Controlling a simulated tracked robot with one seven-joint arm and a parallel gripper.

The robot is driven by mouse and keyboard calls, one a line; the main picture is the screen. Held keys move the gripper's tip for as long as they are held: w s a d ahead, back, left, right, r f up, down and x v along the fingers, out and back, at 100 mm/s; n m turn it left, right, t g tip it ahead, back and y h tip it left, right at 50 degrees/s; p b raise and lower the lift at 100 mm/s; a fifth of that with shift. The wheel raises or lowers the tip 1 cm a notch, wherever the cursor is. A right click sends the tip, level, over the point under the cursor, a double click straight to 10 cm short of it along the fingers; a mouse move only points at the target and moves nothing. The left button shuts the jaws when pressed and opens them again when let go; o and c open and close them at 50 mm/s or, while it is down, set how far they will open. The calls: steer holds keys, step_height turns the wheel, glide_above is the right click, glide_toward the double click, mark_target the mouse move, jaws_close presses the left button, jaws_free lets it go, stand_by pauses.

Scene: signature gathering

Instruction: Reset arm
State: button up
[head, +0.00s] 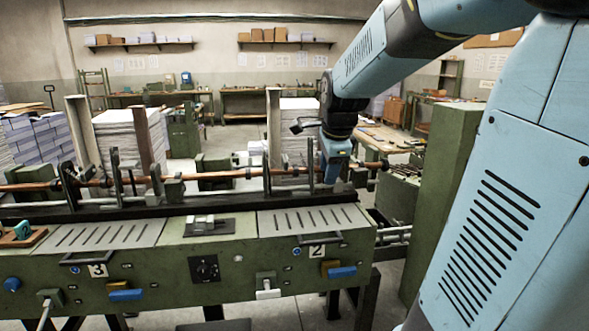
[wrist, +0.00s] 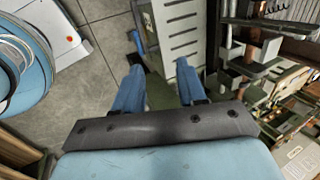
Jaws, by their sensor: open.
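My arm reaches from the right in the head view, and my gripper (head: 333,176) hangs over the right part of the green machine, above its slotted section. In the wrist view my gripper (wrist: 157,82) has its two blue fingers spread apart with nothing between them. Green machine surface and grey floor show beyond the fingers. In the head view the fingers are partly hidden by each other, and contact with the machine cannot be told.
The green machine (head: 160,268) spans the front, with copper-coloured rods (head: 225,175) and upright posts along its top. A tall green cabinet (head: 440,190) stands close on the right. Paper stacks (head: 118,140) stand behind. Grey floor (wrist: 105,40) is open beside the machine in the wrist view.

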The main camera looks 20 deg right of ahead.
steer(key=s+a+n, duration=0.3)
steer(key=s+n, duration=0.6)
steer(key=n, duration=0.1)
steer(key=s+a+n+t, duration=0.1)
steer(key=s+a+n, duration=0.3)
steer(key=s+n, duration=0.5)
steer(key=shift+s+a+f+n+y, duration=0.15)
steer(key=shift+s+a+n+y, duration=0.1)
steer(key=shift+n+y, duration=0.2)
